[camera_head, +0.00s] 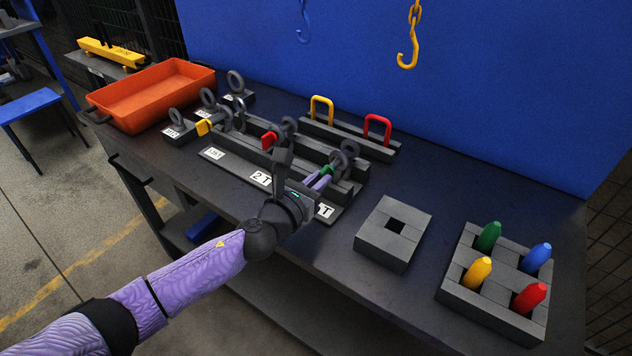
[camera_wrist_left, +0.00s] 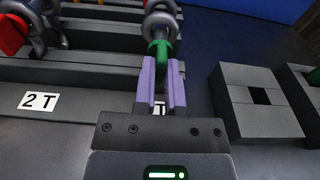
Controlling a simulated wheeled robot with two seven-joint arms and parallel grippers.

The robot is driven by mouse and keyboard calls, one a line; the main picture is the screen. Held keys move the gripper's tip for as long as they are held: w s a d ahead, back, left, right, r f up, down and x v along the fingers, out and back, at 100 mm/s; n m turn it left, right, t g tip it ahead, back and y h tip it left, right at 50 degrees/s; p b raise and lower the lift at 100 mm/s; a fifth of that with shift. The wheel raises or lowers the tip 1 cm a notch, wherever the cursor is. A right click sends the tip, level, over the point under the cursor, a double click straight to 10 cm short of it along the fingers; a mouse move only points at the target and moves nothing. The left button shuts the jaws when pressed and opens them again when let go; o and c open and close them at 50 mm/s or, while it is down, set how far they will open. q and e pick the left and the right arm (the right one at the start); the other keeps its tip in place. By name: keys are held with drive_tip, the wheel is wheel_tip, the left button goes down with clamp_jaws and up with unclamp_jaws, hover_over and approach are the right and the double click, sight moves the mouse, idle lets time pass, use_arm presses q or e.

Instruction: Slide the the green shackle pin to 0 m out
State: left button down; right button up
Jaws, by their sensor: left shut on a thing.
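The green shackle pin (camera_wrist_left: 160,50) sits at the dark ring shackle (camera_wrist_left: 160,18) in the left wrist view, between the purple fingers. In the head view a little of the green pin (camera_head: 326,170) shows beside its shackle (camera_head: 344,156) at the right end of the fixture. My left gripper (camera_wrist_left: 161,68) is shut on the green pin; the fingers reach it from the front. It also shows in the head view (camera_head: 318,181). How far the pin is out of the shackle cannot be told. My right gripper is not in view.
Red (camera_head: 269,140) and yellow (camera_head: 204,127) pins stand in shackles to the left on the same labelled fixture (camera_head: 232,166). A grey block with a square hole (camera_head: 371,239) and a block with several coloured pegs (camera_head: 516,323) are to the right. An orange tray (camera_head: 150,95) lies at the far left.

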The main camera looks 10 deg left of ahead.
use_arm(q)
drive_tip(key=shift+x, duration=1)
drive_tip(key=c, duration=0.6)
unclamp_jaws()
drive_tip(key=shift+c, duration=0.2)
drive_tip(key=shift+s+r, duration=0.1)
drive_tip(key=shift+p+v, duration=0.8)
drive_tip(key=shift+v, duration=2.6)
